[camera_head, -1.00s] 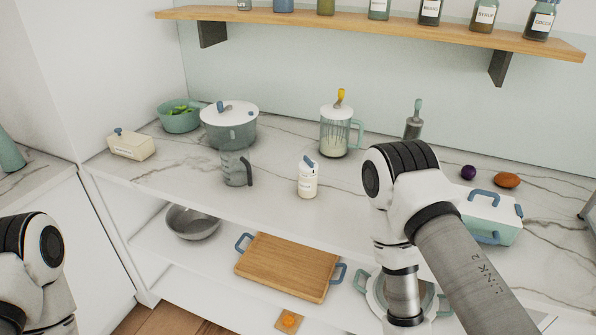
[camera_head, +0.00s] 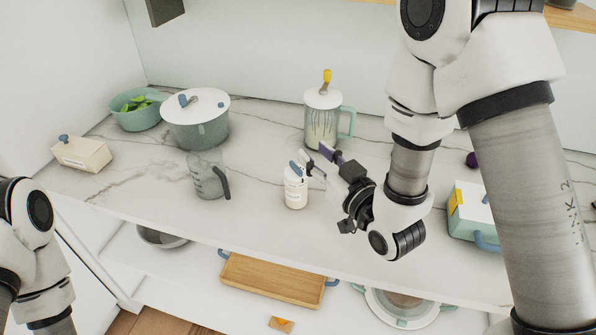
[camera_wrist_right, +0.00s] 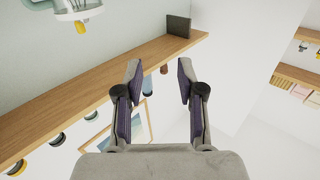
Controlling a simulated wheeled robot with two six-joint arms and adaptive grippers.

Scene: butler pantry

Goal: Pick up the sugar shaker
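The sugar shaker (camera_head: 295,190) is a small white bottle with a label and a blue part on its lid. It stands upright on the marble counter in the head view. My right gripper (camera_head: 316,160) is just right of and behind its top, with its fingers pointing left. I cannot tell whether a finger touches the lid. In the right wrist view my right gripper (camera_wrist_right: 158,78) has its fingers spread apart with nothing between them. The shaker does not show in the right wrist view. My left gripper is out of view; only part of my left arm shows.
A clear measuring jug (camera_head: 207,176) stands left of the shaker. A lidded pot (camera_head: 196,128), a green bowl (camera_head: 138,118) and a butter dish (camera_head: 82,154) are farther left. A glass jar (camera_head: 322,122) stands behind, and a lidded box (camera_head: 471,207) is right. Counter in front is clear.

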